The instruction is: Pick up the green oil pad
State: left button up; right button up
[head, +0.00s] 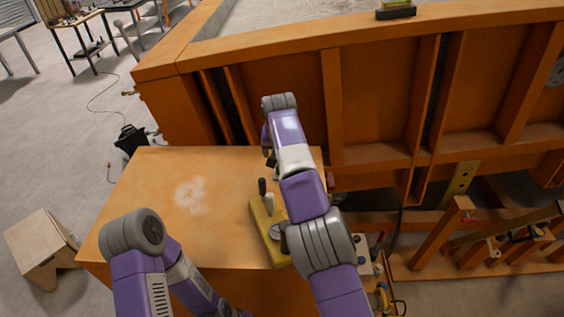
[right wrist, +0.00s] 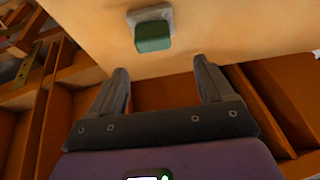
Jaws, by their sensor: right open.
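The green oil pad (right wrist: 152,37) is a small dark green block in the right wrist view. It sits at a grey square plate (right wrist: 150,15) on the orange-tan surface. My right gripper (right wrist: 161,72) is open and empty, its two fingers apart. The pad is just beyond the fingertips, roughly in line with the gap between them.
The orange bench top (head: 160,220) holds a yellow base with black-knobbed levers (head: 262,225) beside my right arm. The tall ribbed orange wall of the sandbed (head: 380,100) stands behind. The bench's left part is clear. A wooden stool (head: 40,240) stands on the floor at left.

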jog(key=shift+s+a+f, duration=0.1)
jog(key=shift+s+f, duration=0.25)
jog(key=shift+f, duration=0.35)
jog(key=x, duration=0.4)
jog(key=shift+s+d+f, duration=0.15)
jog(key=shift+d+f, duration=0.2)
jog(key=shift+d, duration=0.05)
pick_arm(q)
jog(key=shift+s+r, duration=0.1)
jog(key=shift+s, duration=0.3)
pick_arm(e)
jog(key=shift+f, duration=0.45)
jog(key=c, duration=0.8)
